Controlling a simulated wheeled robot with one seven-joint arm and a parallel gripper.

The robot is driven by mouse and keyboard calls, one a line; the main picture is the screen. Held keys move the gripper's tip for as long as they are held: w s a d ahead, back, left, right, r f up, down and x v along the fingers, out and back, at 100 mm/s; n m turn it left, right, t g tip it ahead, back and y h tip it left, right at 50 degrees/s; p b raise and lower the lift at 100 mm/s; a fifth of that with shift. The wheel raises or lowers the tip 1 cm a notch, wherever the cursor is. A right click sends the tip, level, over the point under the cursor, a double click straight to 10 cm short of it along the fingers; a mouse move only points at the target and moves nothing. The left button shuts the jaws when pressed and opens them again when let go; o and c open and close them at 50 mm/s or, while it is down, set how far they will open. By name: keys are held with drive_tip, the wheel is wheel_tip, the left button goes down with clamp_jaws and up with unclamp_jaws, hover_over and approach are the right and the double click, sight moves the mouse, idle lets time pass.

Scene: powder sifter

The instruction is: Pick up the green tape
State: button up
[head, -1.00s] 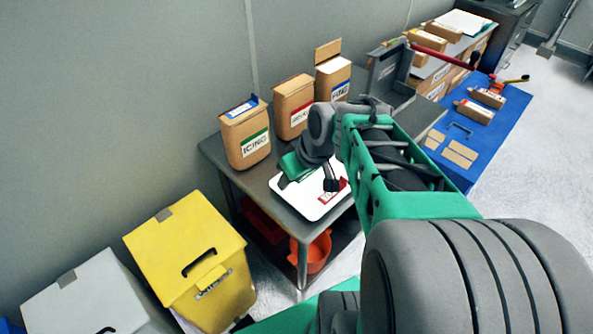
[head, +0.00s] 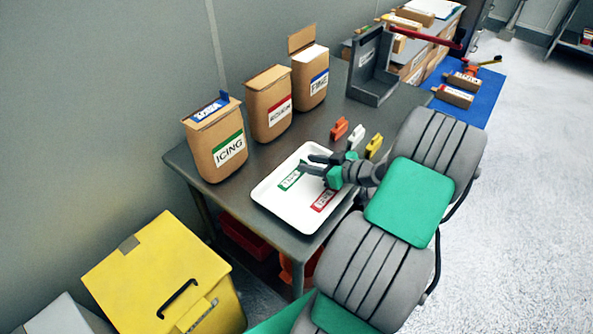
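The green tape (head: 289,180) is a small flat strip with a white lettered part. It lies on the left part of the white tray (head: 270,205). My gripper (head: 306,163) is over the tray, with its two dark fingers pointing left and a gap between them. The fingertips are close to the upper right end of the green tape, and one finger partly overlaps it in the picture. I cannot tell whether they touch it. Nothing shows between the fingers.
A red tape (head: 323,200) lies on the tray below my gripper. Orange (head: 339,128), white (head: 356,137) and yellow (head: 374,147) clips stand behind it. Cardboard containers, including one marked ICING (head: 216,140), line the wall side of the grey table (head: 190,162). A yellow box (head: 150,265) stands at lower left.

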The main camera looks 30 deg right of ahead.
drive_tip(key=shift+w+a+f, duration=0.15)
drive_tip(key=shift+w, duration=0.2)
drive_tip(key=shift+c, duration=0.5)
clamp_jaws()
